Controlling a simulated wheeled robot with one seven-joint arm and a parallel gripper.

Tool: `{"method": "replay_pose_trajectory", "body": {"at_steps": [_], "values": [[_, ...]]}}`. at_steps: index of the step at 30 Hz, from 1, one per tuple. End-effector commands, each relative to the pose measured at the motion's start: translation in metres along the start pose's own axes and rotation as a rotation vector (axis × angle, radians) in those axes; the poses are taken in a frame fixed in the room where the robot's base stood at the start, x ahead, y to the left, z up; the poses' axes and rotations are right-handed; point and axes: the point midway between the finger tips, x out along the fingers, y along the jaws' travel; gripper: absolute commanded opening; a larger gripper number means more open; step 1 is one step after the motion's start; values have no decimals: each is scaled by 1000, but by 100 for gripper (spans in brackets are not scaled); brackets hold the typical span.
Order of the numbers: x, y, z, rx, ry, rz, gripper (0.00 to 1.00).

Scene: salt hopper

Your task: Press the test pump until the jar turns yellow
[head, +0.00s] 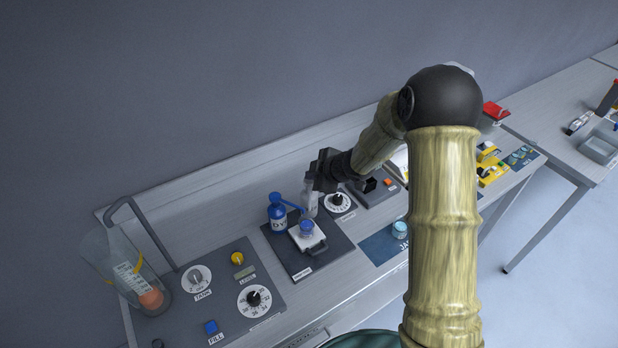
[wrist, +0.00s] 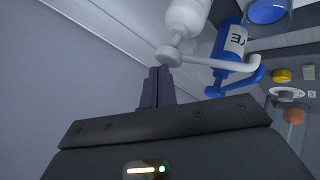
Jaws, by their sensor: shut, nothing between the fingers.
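A blue jar (head: 307,228) stands on a small white plate with a dark handle, on a dark mat; part of it shows in the wrist view (wrist: 268,10). A white pump bottle (head: 310,196) with a long spout stands behind it, also in the wrist view (wrist: 187,18). A blue pump bottle (head: 278,214) with a dye-like label stands to its left, also in the wrist view (wrist: 229,45). I cannot read which pump is the test pump. My gripper (head: 322,180) is shut and empty beside the white pump's head; its fingertips (wrist: 158,76) look very close to it, contact unclear.
A control panel (head: 215,285) with dials and buttons is at left, by a clear container (head: 120,268) with an orange item. A dial (head: 339,202) sits right of the pumps. A light blue jar (head: 400,229) stands on a blue mat. The wall is close behind.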

Motion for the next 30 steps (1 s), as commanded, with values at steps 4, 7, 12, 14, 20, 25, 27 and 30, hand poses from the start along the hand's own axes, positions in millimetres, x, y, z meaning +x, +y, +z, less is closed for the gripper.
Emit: {"method": "replay_pose_trajectory", "body": {"at_steps": [4, 7, 12, 14, 20, 25, 27, 30], "values": [[-7, 5, -5, 0, 0, 0, 0], [-8, 6, -6, 0, 0, 0, 0], [-7, 6, -5, 0, 1, 1, 0], [-7, 6, -6, 0, 1, 1, 0], [-14, 11, -10, -1, 1, 1, 0], [-24, 18, -18, 0, 1, 1, 0], [-28, 21, -21, 0, 1, 1, 0], [-34, 25, -25, 0, 1, 1, 0]]}}
